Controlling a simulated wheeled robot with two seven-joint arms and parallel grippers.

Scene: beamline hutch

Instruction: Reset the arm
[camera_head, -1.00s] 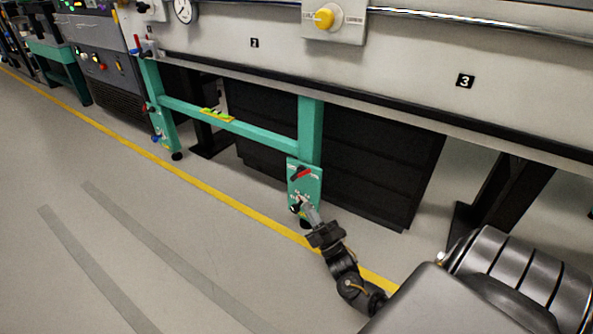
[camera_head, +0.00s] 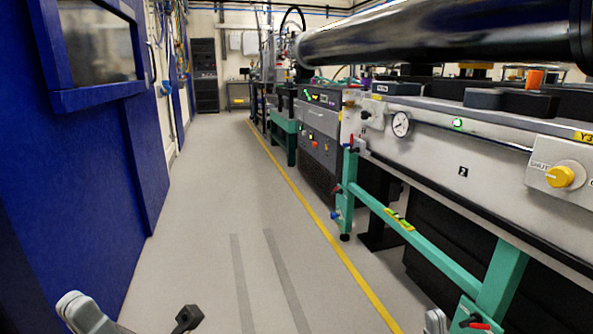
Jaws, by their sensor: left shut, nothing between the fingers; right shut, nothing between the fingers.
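My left gripper (camera_head: 187,318) shows only as a small dark part at the bottom edge, over bare floor. It is shut and empty, and a grey rounded piece of my arm is to its left. My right gripper (camera_head: 436,320) shows only as a grey tip at the bottom edge. It is shut and empty, just left of the green panel (camera_head: 468,312) with a red lever (camera_head: 478,324). The picture does not show clearly whether it touches the panel. The rest of both arms is cut off by the frame.
A blue wall (camera_head: 105,150) with a window stands on the left. The beamline bench (camera_head: 440,150), with a green frame (camera_head: 430,240) and a yellow knob (camera_head: 562,176), runs along the right. A yellow floor line (camera_head: 325,224) passes beside it. The grey aisle between is clear.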

